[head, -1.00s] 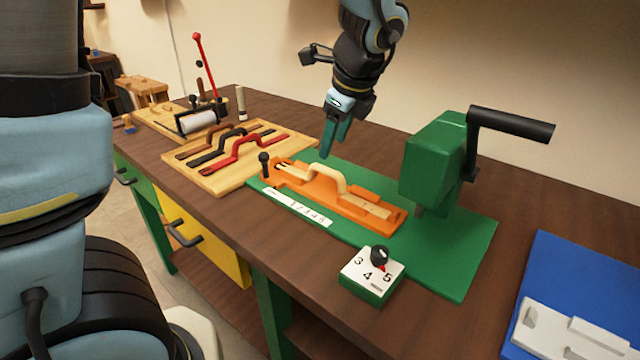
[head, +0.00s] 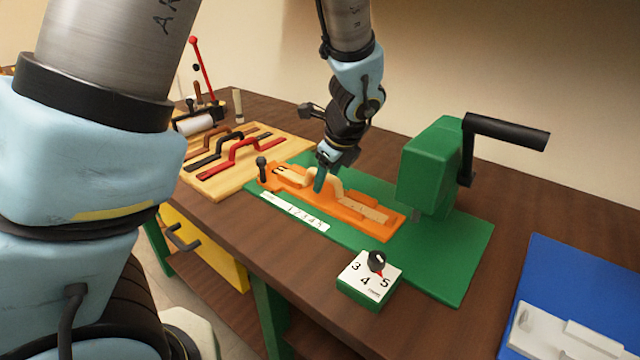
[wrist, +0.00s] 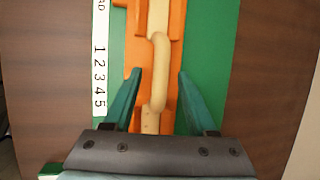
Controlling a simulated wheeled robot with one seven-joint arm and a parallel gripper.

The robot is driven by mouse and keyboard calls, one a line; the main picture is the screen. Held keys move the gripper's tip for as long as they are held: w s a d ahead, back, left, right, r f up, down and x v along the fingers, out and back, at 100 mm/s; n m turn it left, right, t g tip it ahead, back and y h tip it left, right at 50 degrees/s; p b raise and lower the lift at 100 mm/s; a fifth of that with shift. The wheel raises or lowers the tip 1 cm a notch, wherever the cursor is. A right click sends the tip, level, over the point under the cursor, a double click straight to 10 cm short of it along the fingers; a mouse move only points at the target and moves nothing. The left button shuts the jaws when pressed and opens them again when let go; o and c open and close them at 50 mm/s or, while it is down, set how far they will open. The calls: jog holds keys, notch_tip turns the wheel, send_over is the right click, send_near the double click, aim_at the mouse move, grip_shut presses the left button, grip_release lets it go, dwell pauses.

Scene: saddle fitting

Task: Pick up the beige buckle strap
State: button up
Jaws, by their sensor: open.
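The beige buckle strap (head: 371,212) lies lengthwise in the orange holder (head: 350,214) on the green base plate, its middle raised in an arch. In the wrist view the strap's arch (wrist: 158,70) stands between my two fingers, nearer the right finger than the left one at its upper part. My gripper (head: 321,181) is over the arch from above. In the wrist view its teal fingers (wrist: 158,88) are open, one on each side of the strap, with gaps visible. The head view hides part of the arch behind a finger.
A green press (head: 430,170) with a black crank stands right of the holder. A numbered dial box (head: 362,279) sits in front. Red, black and brown straps lie on a wooden board (head: 218,183) at left. A blue mat (head: 560,262) is at right.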

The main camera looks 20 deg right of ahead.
jog(key=shift+w+f, duration=0.1)
jog(key=shift+f, duration=0.1)
jog(key=shift+c, duration=0.4)
grip_shut()
